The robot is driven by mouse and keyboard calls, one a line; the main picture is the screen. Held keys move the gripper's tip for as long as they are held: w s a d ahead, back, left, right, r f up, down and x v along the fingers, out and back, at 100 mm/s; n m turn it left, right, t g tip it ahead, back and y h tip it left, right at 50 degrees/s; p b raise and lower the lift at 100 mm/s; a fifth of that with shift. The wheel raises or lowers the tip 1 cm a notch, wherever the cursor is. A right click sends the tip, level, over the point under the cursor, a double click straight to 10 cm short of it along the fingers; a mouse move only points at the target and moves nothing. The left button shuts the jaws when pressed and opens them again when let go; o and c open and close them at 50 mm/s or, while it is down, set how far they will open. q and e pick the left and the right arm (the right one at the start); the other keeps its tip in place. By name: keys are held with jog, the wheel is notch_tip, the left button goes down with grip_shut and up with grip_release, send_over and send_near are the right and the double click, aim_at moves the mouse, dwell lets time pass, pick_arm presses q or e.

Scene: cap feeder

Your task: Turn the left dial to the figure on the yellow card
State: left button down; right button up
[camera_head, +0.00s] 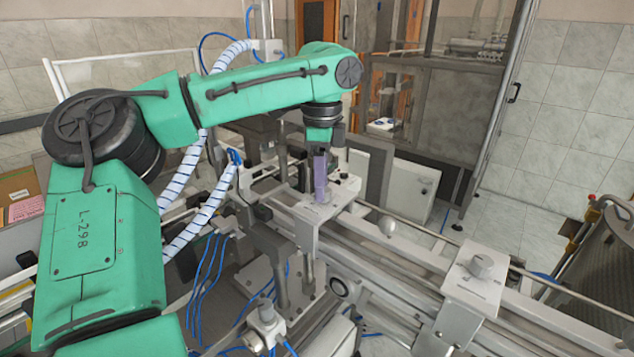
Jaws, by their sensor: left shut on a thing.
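My left gripper (321,192) points straight down at the left dial (322,200), a small pale grey knob on a white plate (305,222) at the middle of the machine. Its purple fingers are shut on the dial and hide most of it, so its pointer and figures cannot be read. A second dial (481,265), a grey knob, stands on a white box (466,289) at the right, with nothing touching it. I cannot make out a yellow card with a figure. My right gripper is not in view.
Metal rails (400,272) run from the middle toward the lower right. A round white knob (388,225) sits behind them. Blue hoses hang under the plate. A cardboard box (20,190) is at the far left, and a dark mesh guard (600,270) is at the far right.

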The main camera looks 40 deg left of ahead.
pick_arm(q)
jog(key=m, duration=0.4)
jog(key=shift+w+d+f+m, duration=0.1)
jog(key=shift+d+f+m, duration=0.05)
jog(key=shift+f+m, duration=0.15)
jog(key=shift+m, duration=1.9)
jog(key=c, duration=0.7)
grip_release()
jog(key=shift+o, duration=0.8)
jog(key=shift+d, duration=0.15)
jog(key=shift+d+r, duration=0.15)
jog(key=shift+r, duration=0.05)
